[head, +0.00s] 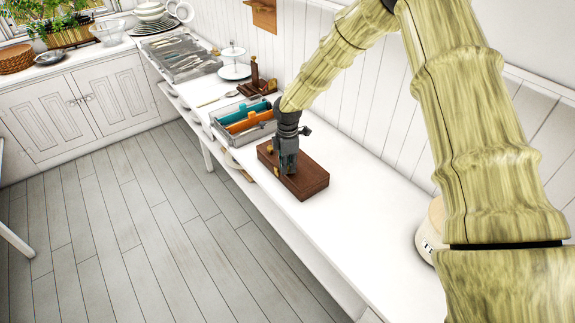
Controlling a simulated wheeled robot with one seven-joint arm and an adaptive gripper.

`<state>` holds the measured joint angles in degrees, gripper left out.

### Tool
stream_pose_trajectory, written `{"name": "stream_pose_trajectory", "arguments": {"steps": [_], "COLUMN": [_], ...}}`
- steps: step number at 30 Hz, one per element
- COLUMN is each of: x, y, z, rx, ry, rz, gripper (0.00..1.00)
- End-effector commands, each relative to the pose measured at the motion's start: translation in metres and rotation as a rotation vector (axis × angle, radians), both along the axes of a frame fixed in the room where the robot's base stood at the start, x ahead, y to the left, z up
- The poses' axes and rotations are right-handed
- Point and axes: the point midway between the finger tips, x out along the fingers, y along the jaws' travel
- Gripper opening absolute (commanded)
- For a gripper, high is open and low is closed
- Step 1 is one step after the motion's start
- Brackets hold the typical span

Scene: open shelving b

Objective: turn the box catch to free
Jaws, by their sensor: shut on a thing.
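A dark brown wooden box (308,184) lies on the white shelf top, with its lid side facing up. My gripper (287,171) points down at the box's left part, on its front side. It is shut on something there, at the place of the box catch. The catch itself is hidden behind the fingers, so I cannot tell which way it is turned. A small brass-coloured spot (269,149) shows at the box's left end.
A grey tray (228,139) with teal and orange dividers stands just left of the box. Beyond it are a wooden stand (256,84), a white tiered stand (234,69) and a cutlery tray (184,69). The white top (365,229) right of the box is clear.

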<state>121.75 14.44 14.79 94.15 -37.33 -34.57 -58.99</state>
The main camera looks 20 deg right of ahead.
Motion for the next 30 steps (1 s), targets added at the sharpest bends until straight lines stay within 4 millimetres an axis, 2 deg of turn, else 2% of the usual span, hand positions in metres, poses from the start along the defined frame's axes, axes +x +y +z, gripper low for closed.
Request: {"name": "stream_pose_trajectory", "arguments": {"steps": [6, 15, 30], "x": [-0.0001, -0.0006, -0.0007], "y": [-0.0003, -0.0010, -0.0010], "z": [0.0010, 0.0010, 0.0009], "rx": [0.000, -0.001, -0.001], "ry": [-0.002, -0.002, -0.002], "rz": [0.179, 0.348, 0.421], "gripper": [0.00, 0.00, 0.00]}}
